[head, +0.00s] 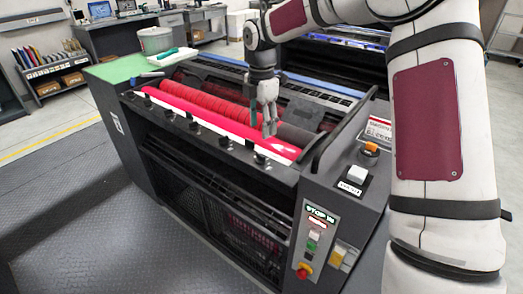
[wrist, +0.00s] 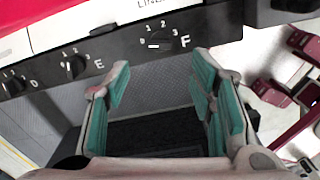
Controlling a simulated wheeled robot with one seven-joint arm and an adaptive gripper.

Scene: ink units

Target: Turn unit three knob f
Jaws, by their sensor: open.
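Knob F (wrist: 160,42) is a small black knob on a dark rail, beside a white letter F and a scale of small numbers. Its white mark seems to point left, near the 0. In the head view, the rightmost knob (head: 260,158) on the front rail is probably the same one. My gripper (wrist: 160,72) is open and empty, its green-padded fingers spread wide. Knob F shows just beyond the fingertips, roughly centred across the gap, and appears untouched. In the head view my gripper (head: 268,130) hangs above the right end of the red roller.
Knob E (wrist: 72,66) and another knob (wrist: 12,85) sit left along the rail. A red roller (head: 215,118) lies behind the rail. A control panel (head: 312,242) with a red button is on the front right. Floor left of the machine is clear.

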